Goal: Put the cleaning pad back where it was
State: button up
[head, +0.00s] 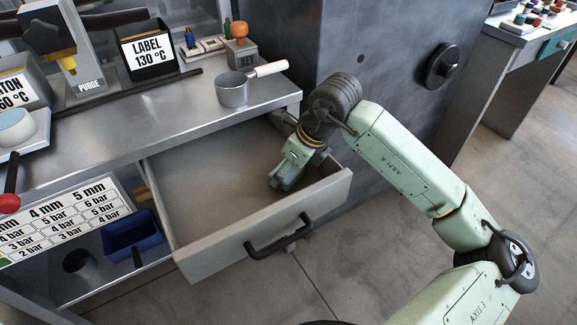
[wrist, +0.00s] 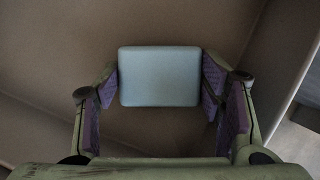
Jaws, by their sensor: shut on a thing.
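The cleaning pad (wrist: 158,74) is a pale blue rounded block in the wrist view. It sits between the purple-lined fingers of my gripper (wrist: 160,92), which is shut on it. In the head view my gripper (head: 283,180) points down inside the open drawer (head: 205,190), near its right side. The pad cannot be made out there, hidden by my gripper. I cannot tell whether the pad touches the drawer floor.
The drawer's front has a dark handle (head: 280,240). A metal pot (head: 233,92) stands on the counter (head: 130,125) above the drawer. A blue bin (head: 130,235) is at the lower left. The left and middle of the drawer look empty.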

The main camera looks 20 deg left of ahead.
jog(key=shift+f+b, duration=0.2)
jog(key=shift+b, duration=0.1)
jog(key=o, duration=1.1)
jog(key=shift+r, duration=0.1)
jog(key=shift+r, duration=0.1)
jog(key=shift+r+p, duration=0.25)
jog(key=shift+p, duration=0.25)
jog(key=b+v, duration=0.1)
jog(key=v, duration=1)
jog(key=shift+d+r+b, duration=0.15)
jog(key=shift+r+b, duration=0.15)
